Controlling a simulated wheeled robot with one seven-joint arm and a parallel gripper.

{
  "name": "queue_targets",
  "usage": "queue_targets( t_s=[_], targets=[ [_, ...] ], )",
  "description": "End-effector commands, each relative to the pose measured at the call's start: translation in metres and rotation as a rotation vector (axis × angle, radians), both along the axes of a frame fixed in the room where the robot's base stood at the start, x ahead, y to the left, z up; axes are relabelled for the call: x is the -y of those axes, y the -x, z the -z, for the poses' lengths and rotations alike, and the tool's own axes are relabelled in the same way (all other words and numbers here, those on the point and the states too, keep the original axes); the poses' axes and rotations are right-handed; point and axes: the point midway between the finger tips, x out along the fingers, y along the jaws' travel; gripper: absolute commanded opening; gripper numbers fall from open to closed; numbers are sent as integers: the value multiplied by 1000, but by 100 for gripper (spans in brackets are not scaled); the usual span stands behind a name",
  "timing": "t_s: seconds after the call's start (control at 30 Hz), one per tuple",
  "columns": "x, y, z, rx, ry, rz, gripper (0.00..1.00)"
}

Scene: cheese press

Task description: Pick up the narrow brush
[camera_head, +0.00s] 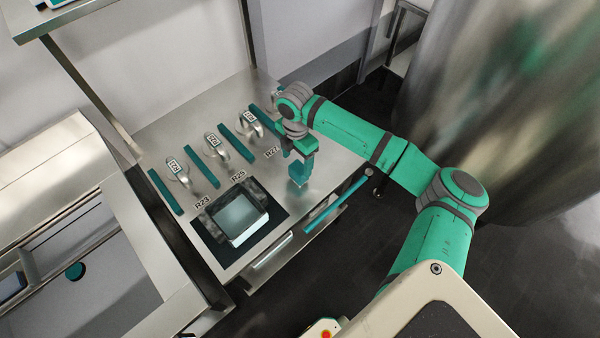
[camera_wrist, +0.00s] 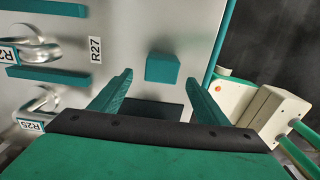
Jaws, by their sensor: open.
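I cannot pick out a narrow brush for certain. A small teal block (camera_wrist: 162,67) stands on the steel counter, beside the R27 label; its shape matches no clear brush, as I see it from above. My gripper (camera_wrist: 158,85) is open and empty, its two teal fingers spread on either side, with the block ahead of the gap between them. In the head view my gripper (camera_head: 300,178) hangs over the right part of the counter, pointing down. There I cannot clearly tell the block from the fingers.
The steel counter (camera_head: 165,128) holds metal scoop-like pieces (camera_head: 215,143) with tags, divided by teal bars (camera_head: 201,162). A clear-topped tray (camera_head: 240,220) sits on a dark mat (camera_head: 213,254). A teal rail (camera_head: 338,203) runs along the front edge. A large steel vat (camera_head: 500,110) stands at right.

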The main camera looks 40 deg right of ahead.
Motion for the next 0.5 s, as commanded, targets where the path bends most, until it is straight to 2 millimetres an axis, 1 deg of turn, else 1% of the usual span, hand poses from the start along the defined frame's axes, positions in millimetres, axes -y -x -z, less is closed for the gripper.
queue_targets(
  t_s=[0.1,0.2,0.37,0.5],
  targets=[
    [0,1,19,-2,-2,2,69],
    [0,1,32,0,-1,2,69],
    [2,1,40,0,0,4,69],
    [5,3,55,-1,-1,6,69]
  ],
)
